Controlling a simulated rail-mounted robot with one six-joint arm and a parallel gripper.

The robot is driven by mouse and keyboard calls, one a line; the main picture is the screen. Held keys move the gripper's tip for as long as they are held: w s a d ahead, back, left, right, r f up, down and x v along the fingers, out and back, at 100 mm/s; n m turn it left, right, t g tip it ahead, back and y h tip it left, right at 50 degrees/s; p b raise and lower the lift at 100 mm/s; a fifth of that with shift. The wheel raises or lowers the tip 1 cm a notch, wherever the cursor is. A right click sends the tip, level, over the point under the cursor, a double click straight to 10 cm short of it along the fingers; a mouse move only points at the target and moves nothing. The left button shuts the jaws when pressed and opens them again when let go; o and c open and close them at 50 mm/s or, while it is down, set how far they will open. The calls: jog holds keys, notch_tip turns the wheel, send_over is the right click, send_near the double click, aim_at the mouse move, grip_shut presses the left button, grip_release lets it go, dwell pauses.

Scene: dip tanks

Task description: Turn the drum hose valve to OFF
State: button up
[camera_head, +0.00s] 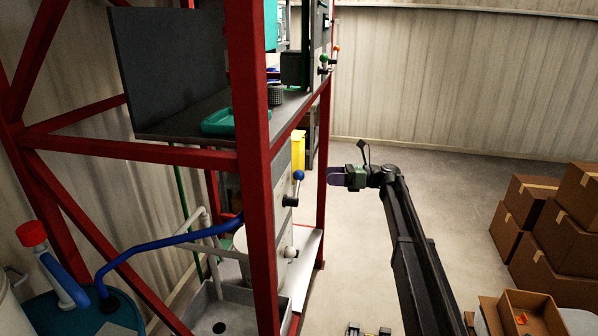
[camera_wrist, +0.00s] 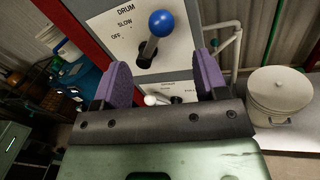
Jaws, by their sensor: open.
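The drum hose valve (camera_wrist: 152,42) is a lever with a blue ball knob on a pale panel (camera_wrist: 187,42) in the wrist view. Its lever points up and slightly right, away from the OFF mark at its left; SLOW is printed above OFF, under the title DRUM. The lever also shows in the head view (camera_head: 297,180), on the cabinet front. My gripper (camera_wrist: 162,62) has purple fingers spread wide, one to each side of the lever's base in the picture, with nothing between them gripped. In the head view my gripper (camera_head: 337,177) is right of the lever, with a gap between.
A second, white-knobbed lever (camera_wrist: 155,100) sits lower on the panel. A red rack post (camera_head: 252,160) stands left of the valve. A blue hose (camera_head: 165,241) runs to a blue drum (camera_head: 65,315). Cardboard boxes (camera_head: 560,225) stand at right; floor between is clear.

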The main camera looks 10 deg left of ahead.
aim_at(298, 174)
jog(key=a, duration=0.3)
jog(key=s+a, duration=0.1)
jog(key=a, duration=0.6)
jog(key=shift+s+a, duration=0.2)
jog(key=shift+a, duration=0.15)
grip_shut()
jog(key=shift+s, duration=0.1)
